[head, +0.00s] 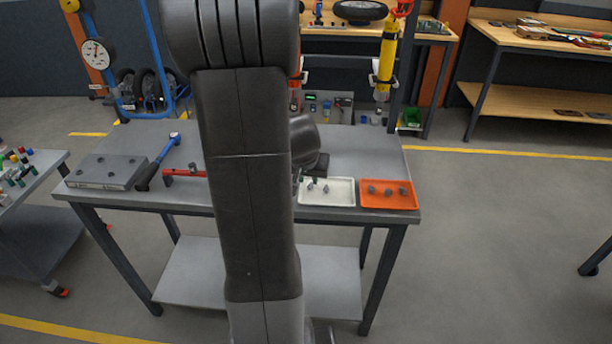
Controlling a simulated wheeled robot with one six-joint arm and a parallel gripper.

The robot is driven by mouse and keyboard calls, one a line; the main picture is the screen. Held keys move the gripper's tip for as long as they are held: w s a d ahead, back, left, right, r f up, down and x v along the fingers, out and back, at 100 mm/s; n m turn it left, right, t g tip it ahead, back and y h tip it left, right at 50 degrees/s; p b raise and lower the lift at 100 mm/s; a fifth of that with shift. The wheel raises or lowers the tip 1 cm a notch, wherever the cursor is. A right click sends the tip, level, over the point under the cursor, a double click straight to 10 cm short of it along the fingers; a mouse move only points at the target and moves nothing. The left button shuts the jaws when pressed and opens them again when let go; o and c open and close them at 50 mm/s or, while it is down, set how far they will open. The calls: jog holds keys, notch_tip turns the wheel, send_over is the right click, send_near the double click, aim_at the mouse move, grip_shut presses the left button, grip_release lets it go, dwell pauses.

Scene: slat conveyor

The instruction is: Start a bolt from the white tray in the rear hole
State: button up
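The white tray (342,198) lies on the grey workbench, near its front edge and right of my arm. A few small grey bolts (325,188) are in it. A grey block (108,172) lies at the left of the bench. Several dark round spots show on its top; I cannot tell which are empty holes. My gripper (312,174) is at the left rear of the white tray, low over it. It is small and partly hidden behind my arm, so its fingers and anything between them cannot be made out.
An orange tray (402,202) with several dark pieces stands right of the white tray. A blue-handled tool (163,158) and a red tool (186,174) lie between the block and my arm. Small instruments (327,107) stand at the bench's back. A cart (30,180) stands left.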

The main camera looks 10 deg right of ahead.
aim_at(310, 187)
jog(key=b+x, duration=0.3)
jog(key=x, duration=0.2)
jog(key=shift+s, duration=0.1)
jog(key=shift+f+b, duration=0.15)
jog(key=shift+b, duration=0.15)
jog(key=shift+f, duration=0.2)
grip_shut()
jog(key=shift+r, duration=0.15)
jog(key=shift+r+p, duration=1.8)
jog(key=shift+r, duration=0.75)
jog(key=shift+f, duration=0.1)
